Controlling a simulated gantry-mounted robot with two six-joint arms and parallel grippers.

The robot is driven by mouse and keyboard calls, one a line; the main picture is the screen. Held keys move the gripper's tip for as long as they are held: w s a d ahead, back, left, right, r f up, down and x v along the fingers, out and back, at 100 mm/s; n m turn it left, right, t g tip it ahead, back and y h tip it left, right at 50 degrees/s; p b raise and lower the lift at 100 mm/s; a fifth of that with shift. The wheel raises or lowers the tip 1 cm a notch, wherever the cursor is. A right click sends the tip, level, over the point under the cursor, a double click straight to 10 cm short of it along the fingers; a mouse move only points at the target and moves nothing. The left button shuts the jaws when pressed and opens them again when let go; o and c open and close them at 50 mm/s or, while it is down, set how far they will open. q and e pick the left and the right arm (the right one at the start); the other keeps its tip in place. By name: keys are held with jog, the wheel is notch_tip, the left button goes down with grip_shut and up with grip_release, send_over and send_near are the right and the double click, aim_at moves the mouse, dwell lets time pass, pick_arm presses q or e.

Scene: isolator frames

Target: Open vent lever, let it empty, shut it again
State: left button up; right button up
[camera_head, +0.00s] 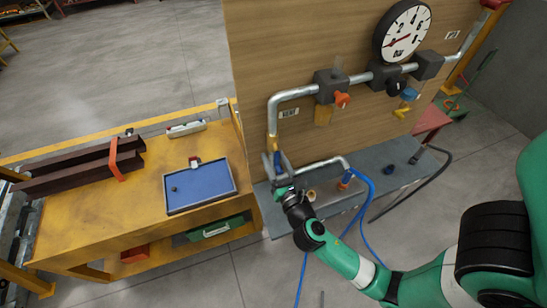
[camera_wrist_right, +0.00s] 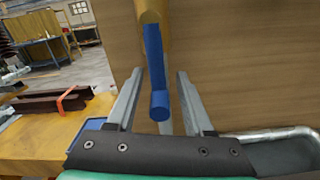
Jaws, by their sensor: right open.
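The vent lever, a blue handle (camera_wrist_right: 155,70), hangs straight down below a brass-coloured fitting (camera_wrist_right: 150,12) in the right wrist view. In the head view the fitting (camera_head: 272,142) is at the lower end of the bent pipe, by the panel's left edge. My right gripper (camera_head: 279,160) is there, mostly covering the lever. In the wrist view its two fingers (camera_wrist_right: 157,98) are apart, one on each side of the blue handle, with a visible gap on both sides. My left gripper is in neither view.
A round gauge (camera_head: 402,32) and metal pipe (camera_head: 293,95) with an orange valve handle (camera_head: 342,99) are on the wooden panel (camera_head: 290,50). A grey shelf (camera_head: 386,179) with a blue hose (camera_head: 366,206) is below. A yellow bench (camera_head: 146,185) with a blue tray (camera_head: 200,187) stands left.

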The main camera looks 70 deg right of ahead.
grip_shut()
dwell(1.3)
